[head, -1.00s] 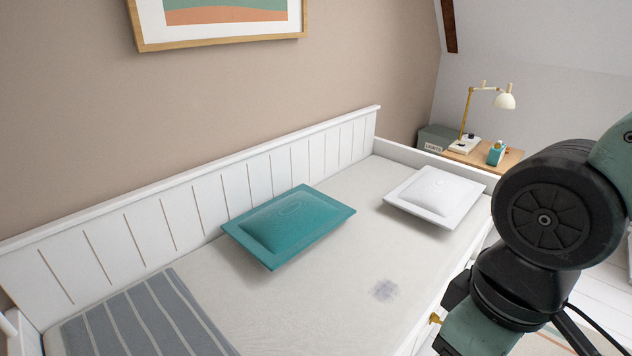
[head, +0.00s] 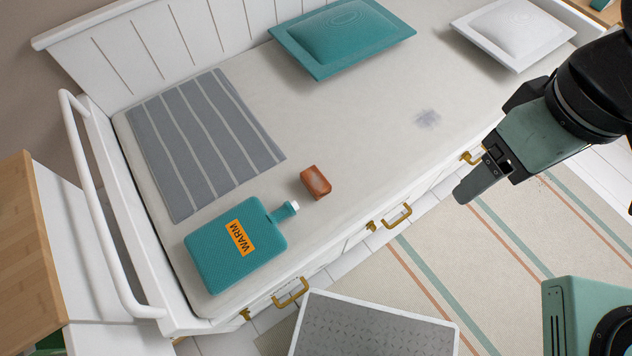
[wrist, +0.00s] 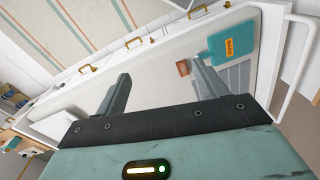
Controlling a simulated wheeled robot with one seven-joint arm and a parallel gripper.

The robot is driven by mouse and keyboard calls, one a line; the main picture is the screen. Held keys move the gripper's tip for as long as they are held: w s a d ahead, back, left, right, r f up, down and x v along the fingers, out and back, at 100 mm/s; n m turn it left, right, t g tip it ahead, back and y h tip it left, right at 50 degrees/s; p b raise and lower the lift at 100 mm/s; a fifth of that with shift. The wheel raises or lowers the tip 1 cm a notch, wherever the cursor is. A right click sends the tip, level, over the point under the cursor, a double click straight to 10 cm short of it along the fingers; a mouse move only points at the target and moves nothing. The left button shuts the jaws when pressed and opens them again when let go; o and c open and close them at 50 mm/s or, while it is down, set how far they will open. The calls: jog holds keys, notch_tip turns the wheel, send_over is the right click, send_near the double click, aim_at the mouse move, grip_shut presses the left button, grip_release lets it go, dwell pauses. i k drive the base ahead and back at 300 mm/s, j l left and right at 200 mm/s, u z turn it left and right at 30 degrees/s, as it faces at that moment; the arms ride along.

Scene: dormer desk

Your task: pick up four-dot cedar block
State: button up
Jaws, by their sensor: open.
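A reddish-brown wooden block (head: 316,182) lies on the daybed mattress near its front edge, between the grey striped blanket and the teal hot-water bottle's neck on one side and open mattress on the other. Its dots are too small to make out. In the wrist view the block (wrist: 183,68) shows small and far off, just inside the right finger's tip. My gripper (wrist: 160,75) is open and empty, its two fingers spread. In the head view my gripper (head: 472,188) is at the right, past the daybed's front edge and well apart from the block.
A teal hot-water bottle (head: 225,262) labelled WARM lies just left of the block. A striped blanket (head: 200,140), teal cushion (head: 345,32) and white cushion (head: 515,30) lie farther back. A white rail (head: 85,130) stands at the left end. Mattress right of the block is clear.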

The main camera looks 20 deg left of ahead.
aim_at(319, 184)
jog(key=i+l, duration=0.1)
jog(key=l, duration=0.25)
jog(key=i+l, duration=0.1)
jog(key=l, duration=0.25)
jog(key=i+l, duration=0.1)
jog(key=l, duration=0.25)
jog(key=l+u, duration=0.15)
jog(key=u, duration=2.05)
